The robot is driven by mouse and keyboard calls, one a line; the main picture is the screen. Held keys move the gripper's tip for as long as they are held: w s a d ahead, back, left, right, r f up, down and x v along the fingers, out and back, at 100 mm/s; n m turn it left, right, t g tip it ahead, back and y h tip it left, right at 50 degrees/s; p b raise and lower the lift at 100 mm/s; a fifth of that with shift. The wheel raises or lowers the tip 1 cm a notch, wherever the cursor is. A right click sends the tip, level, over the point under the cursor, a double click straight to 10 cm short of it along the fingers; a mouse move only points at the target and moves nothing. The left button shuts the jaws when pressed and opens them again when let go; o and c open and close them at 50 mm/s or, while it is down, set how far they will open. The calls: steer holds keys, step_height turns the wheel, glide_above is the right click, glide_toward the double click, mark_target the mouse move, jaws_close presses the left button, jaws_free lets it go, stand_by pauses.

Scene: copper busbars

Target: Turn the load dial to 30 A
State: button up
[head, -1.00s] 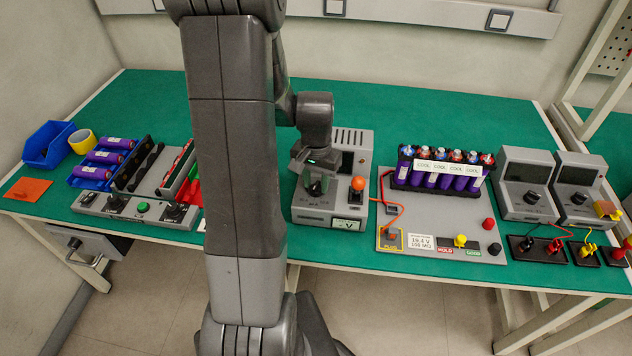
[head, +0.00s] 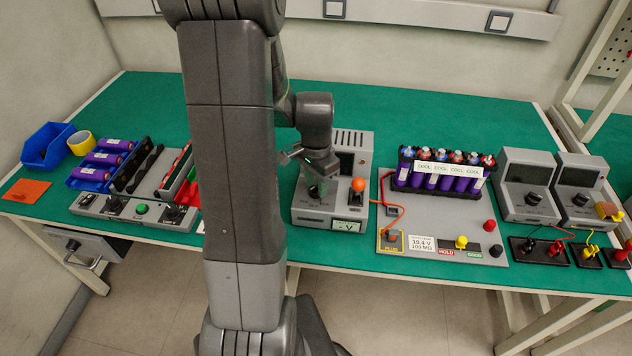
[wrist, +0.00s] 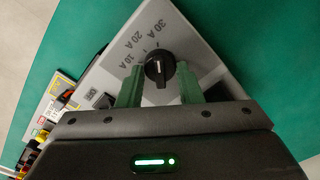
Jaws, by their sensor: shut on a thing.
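The load dial (wrist: 160,68) is a round black knob with a white mark, on a light grey panel (wrist: 190,35). Labels 10 A, 20 A and 30 A run in an arc beside it. The white mark looks roughly in line with the picture's vertical; I cannot tell exactly which label it points at. My gripper (wrist: 160,85) has its green fingers on both sides of the dial, shut on it. In the head view my gripper (head: 317,190) points down onto the grey load unit (head: 342,207), hiding the dial there.
An orange ball-topped knob (head: 358,184) stands close to the right of my gripper. A test board (head: 440,215) with purple cells is further right, and a cell fixture (head: 140,205) is to the left. The green bench (head: 450,110) behind is clear.

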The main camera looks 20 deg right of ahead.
mark_target(316, 186)
steer(key=o, duration=1)
steer(key=shift+c, duration=0.2)
step_height(316, 186, up, 14)
steer(key=shift+p, duration=0.35)
steer(key=shift+f, duration=0.1)
step_height(316, 186, down, 14)
steer(key=shift+r+b, duration=0.1)
steer(key=shift+b, duration=0.25)
steer(key=shift+r, duration=0.1)
